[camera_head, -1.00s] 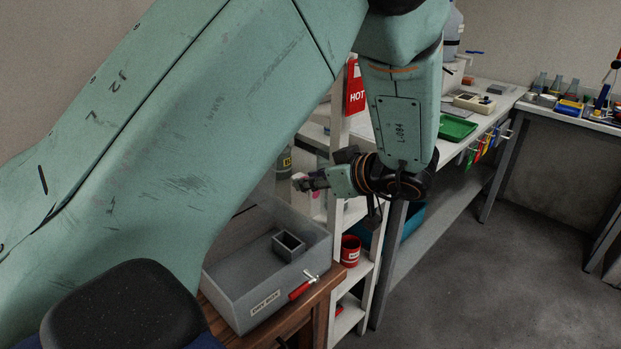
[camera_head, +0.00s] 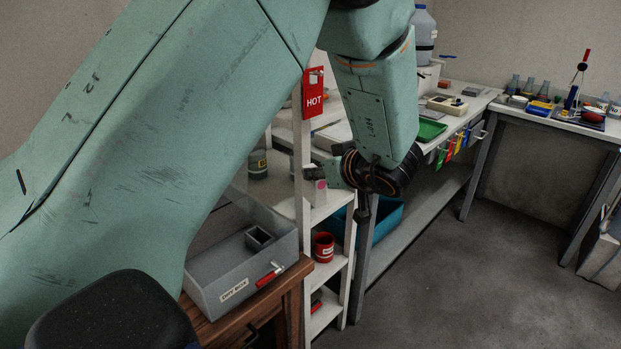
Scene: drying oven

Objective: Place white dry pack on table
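My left arm comes in from the left and crosses most of the view. Its gripper (camera_head: 325,171) is small and partly hidden by its wrist, in front of the white shelf rack. I cannot tell whether it is open or shut, or holds anything. A small pale and pink item (camera_head: 320,192) shows just below it; I cannot tell what it is. No white dry pack can be clearly made out. The grey box labelled "DRY BOX" (camera_head: 205,297) stands on a wooden table (camera_head: 297,272). My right gripper is not in view.
A red mug (camera_head: 323,247), a teal bin (camera_head: 385,222) and a green tray (camera_head: 430,129) lie beyond.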

